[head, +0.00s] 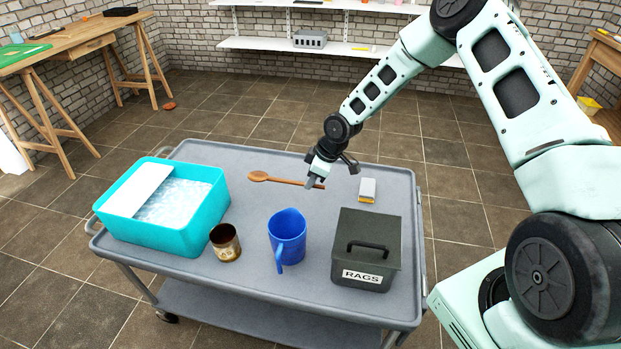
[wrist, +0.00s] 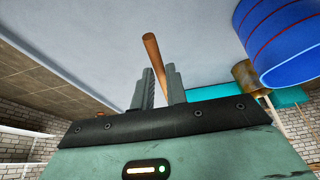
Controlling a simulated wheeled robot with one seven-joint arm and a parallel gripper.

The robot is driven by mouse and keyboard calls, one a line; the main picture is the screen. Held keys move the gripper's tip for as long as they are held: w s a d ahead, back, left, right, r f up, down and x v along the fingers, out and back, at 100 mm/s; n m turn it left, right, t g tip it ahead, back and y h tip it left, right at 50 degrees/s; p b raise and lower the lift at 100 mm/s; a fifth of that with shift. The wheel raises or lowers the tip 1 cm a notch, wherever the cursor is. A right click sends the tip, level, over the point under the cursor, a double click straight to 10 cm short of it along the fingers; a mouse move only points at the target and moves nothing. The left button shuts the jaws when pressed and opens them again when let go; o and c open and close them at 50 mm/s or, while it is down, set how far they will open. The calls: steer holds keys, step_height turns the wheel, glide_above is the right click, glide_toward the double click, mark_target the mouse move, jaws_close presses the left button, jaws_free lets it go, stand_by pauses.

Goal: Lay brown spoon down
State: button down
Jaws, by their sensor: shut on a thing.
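The brown spoon (head: 275,179) shows in the head view over the back middle of the grey cart top (head: 190,250), its bowl pointing left and its handle running right to my gripper (head: 314,182). My gripper is shut on the handle, with a short end showing past the fingers. In the wrist view the spoon (wrist: 154,55) sticks out between the two fingers of my gripper (wrist: 161,76). The spoon looks roughly level and low over the cart; I cannot tell whether it touches the surface.
A turquoise tub (head: 205,215), a brown cup (head: 226,243), a blue jug (head: 288,238) and a dark RAGS box (head: 366,250) stand along the cart's front. A small white and yellow block (head: 367,190) lies right of my gripper. Bare cart top lies around the spoon.

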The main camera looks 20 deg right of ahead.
steer(key=b, duration=0.5)
glide_toward(307, 208)
steer(key=shift+x, duration=2.6)
steer(key=shift+w+a+f, duration=0.2)
steer(key=shift+f, duration=0.25)
steer(key=c, duration=1.3)
jaws_free()
steer(key=shift+r, duration=0.1)
steer(key=p+v, duration=0.2)
steer(key=v, duration=1.5)
steer(key=shift+s+r, duration=0.1)
steer(key=s+a+r+m+g+h+p, duration=0.1)
steer(key=s+a+r+p, duration=0.2)
steer(key=s+a+r, duration=0.7)
steer(key=s+a+r+g+h+p, duration=0.15)
steer(key=s+a+r+p, duration=0.25)
steer(key=s+a+r, duration=0.6)
steer(key=s+r, duration=0.1)
steer(key=s, duration=0.3)
steer(key=s+d+r+m+p, duration=0.1)
steer(key=s+r, duration=0.1)
steer(key=s, duration=0.3)
steer(key=s+d+r+m, duration=0.1)
steer(key=s, duration=0.4)
steer(key=shift+d+r+h+p, duration=0.1)
steer(key=shift+r+h+p, duration=0.15)
steer(key=shift+p, duration=0.15)
